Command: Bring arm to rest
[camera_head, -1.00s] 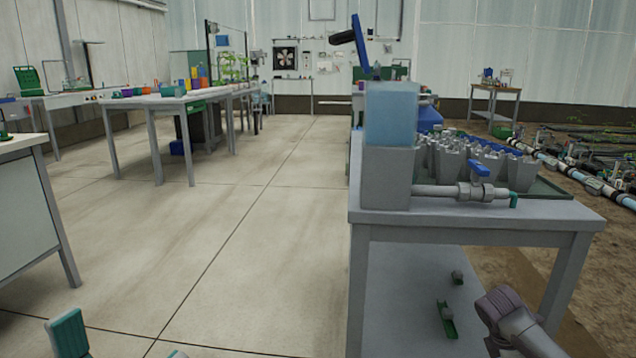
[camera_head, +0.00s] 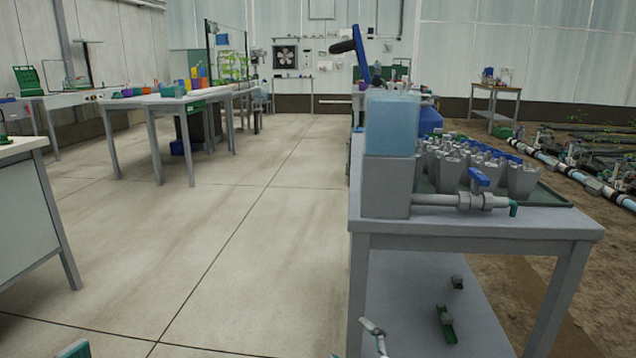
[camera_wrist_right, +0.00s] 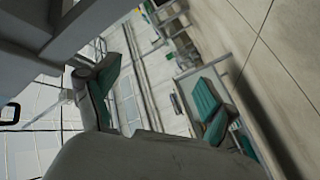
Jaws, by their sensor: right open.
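My right gripper (camera_wrist_right: 155,98) is open in the right wrist view, its two teal-padded fingers wide apart with nothing between them. In the head view, a small grey and teal part, apparently of the right gripper (camera_head: 375,336), shows at the bottom edge in front of the grey bench (camera_head: 470,222). Most of the right arm is out of that view. One teal fingertip of my left gripper (camera_head: 74,349) shows at the bottom left edge, over the floor. The rest of it is cut off, so its opening cannot be told.
The grey bench carries a blue translucent tank (camera_head: 392,122), a pipe with a blue-handled valve (camera_head: 478,180) and several grey pots (camera_head: 445,160). Small green and grey parts (camera_head: 445,322) lie on its lower shelf. A cabinet (camera_head: 30,215) stands left; the floor between is clear.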

